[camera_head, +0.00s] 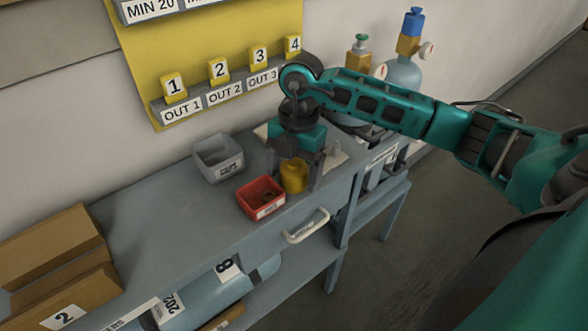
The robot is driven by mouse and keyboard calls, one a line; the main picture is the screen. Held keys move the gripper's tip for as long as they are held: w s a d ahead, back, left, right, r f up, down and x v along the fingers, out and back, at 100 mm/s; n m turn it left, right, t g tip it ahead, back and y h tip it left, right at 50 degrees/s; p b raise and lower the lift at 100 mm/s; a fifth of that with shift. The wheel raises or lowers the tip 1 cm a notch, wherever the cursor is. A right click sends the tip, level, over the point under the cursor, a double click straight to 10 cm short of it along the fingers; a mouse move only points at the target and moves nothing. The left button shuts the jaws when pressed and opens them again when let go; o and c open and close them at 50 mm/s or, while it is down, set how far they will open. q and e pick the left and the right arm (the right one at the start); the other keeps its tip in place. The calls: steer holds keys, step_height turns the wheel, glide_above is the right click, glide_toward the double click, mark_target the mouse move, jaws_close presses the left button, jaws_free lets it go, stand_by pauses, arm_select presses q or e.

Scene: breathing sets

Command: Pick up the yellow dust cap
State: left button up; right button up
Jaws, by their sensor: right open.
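The yellow dust cap (293,176) stands on the grey bench top, just right of the red bin. My right gripper (296,178) points down over it from above, with its dark fingers on either side of the cap. The jaws are open, and I cannot tell whether a finger touches the cap. The palm hides the area just behind the cap. My left gripper is out of view.
A red bin (261,196) with small dark items stands close left of the cap. A grey bin (218,158) is behind it. Cardboard boxes (50,253) are at the left. Gas cylinders (405,75) stand behind my right arm. The bench's middle left is clear.

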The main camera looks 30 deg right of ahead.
steer(key=c, duration=1)
steer(key=shift+c, duration=0.2)
